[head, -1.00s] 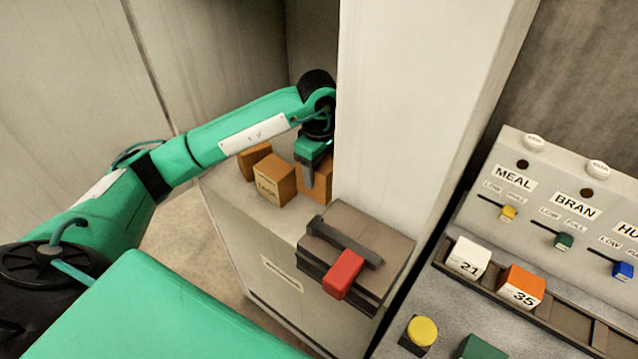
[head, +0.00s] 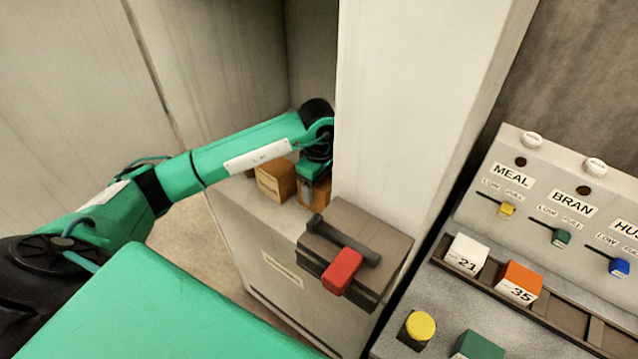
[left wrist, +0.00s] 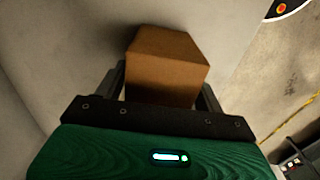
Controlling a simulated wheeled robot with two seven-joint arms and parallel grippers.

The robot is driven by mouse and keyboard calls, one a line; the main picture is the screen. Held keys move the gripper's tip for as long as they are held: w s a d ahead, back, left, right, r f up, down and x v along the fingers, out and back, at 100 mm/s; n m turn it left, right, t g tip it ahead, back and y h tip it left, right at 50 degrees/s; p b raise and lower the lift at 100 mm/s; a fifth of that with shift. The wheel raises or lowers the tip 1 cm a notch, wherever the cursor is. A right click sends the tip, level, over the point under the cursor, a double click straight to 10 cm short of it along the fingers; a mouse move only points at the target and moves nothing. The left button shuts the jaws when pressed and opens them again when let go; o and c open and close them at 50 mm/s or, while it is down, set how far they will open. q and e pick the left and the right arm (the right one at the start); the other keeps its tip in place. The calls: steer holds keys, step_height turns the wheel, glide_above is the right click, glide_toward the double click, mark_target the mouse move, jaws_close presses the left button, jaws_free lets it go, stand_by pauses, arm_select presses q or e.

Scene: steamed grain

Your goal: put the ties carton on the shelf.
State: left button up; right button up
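A plain brown carton (head: 320,192) stands on the grey cabinet top, against the pale column, partly hidden by my left gripper. No label shows on it, so I cannot tell whether it is the ties carton. My left gripper (head: 311,187) points down at it. In the left wrist view, the carton (left wrist: 167,72) sits between the two spread fingers (left wrist: 163,84), with little room at its sides; firm contact does not show. A labelled carton (head: 275,180) stands to its left, its small print unclear. No shelf is plainly visible. My right gripper is out of view.
Another carton (head: 250,172) is mostly hidden behind my left arm. A dark box with a red-handled lever (head: 342,270) sits in front of the cartons. The pale column (head: 420,110) rises close on the right. A control panel (head: 520,240) with numbered blocks lies further right.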

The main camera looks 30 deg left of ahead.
arm_select(q)
steer(key=shift+o, duration=0.7)
steer(key=shift+r, duration=0.25)
steer(key=shift+w+r, duration=0.1)
steer(key=shift+r, duration=0.3)
step_height(320, 180, up, 10)
steer(key=shift+b, duration=1.2)
steer(key=shift+r, duration=0.45)
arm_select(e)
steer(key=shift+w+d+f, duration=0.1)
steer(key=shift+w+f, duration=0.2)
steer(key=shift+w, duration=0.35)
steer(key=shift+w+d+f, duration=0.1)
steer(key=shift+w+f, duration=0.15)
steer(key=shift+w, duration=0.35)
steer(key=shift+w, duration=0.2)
